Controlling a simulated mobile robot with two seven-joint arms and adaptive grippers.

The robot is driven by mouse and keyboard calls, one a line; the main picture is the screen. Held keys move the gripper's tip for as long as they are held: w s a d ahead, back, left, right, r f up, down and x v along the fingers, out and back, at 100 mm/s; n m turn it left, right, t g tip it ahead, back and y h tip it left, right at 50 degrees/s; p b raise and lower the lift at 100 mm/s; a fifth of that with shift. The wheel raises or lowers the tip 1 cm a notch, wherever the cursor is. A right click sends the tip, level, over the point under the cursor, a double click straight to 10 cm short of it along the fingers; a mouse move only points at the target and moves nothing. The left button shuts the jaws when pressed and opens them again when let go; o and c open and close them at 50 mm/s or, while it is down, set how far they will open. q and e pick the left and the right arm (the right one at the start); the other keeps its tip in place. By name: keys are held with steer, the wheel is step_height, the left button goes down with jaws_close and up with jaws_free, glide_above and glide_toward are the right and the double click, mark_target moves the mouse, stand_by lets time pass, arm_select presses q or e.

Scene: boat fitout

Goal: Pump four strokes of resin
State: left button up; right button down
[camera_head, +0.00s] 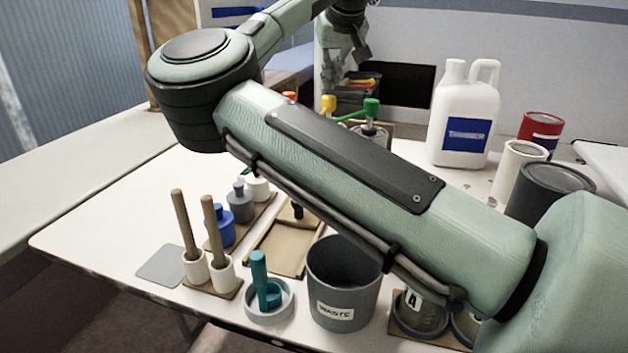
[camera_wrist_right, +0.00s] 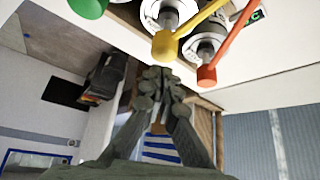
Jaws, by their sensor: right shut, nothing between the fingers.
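Three pumps stand at the back of the table, partly hidden by my right arm. They have a green head (camera_head: 371,108), a yellow head (camera_head: 328,104) and an orange-red head (camera_head: 290,96). In the right wrist view the green head (camera_wrist_right: 88,8), yellow head (camera_wrist_right: 165,45) and orange-red head (camera_wrist_right: 207,75) hang at the top, with coloured spouts. My right gripper (camera_head: 360,50) is above and behind the pumps, shut and empty. In the wrist view its fingertips (camera_wrist_right: 160,75) appear just below the yellow head; contact cannot be told. Which pump holds resin is unreadable. My left gripper is not in view.
A grey waste bucket (camera_head: 343,275), a cup marked A (camera_head: 418,316), a teal-handled tool in a dish (camera_head: 262,285) and wooden-handled tools (camera_head: 195,240) stand in front. A white jug (camera_head: 464,115), red can (camera_head: 540,128) and dark can (camera_head: 548,190) stand right.

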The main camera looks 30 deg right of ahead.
mark_target(330, 97)
steer(key=shift+f, duration=0.2)
steer(key=shift+f+b, duration=1.15)
steer(key=shift+f, duration=0.85)
steer(key=shift+r, duration=0.1)
steer(key=shift+r+p, duration=1.65)
steer(key=shift+r, duration=0.45)
steer(key=shift+f, duration=0.1)
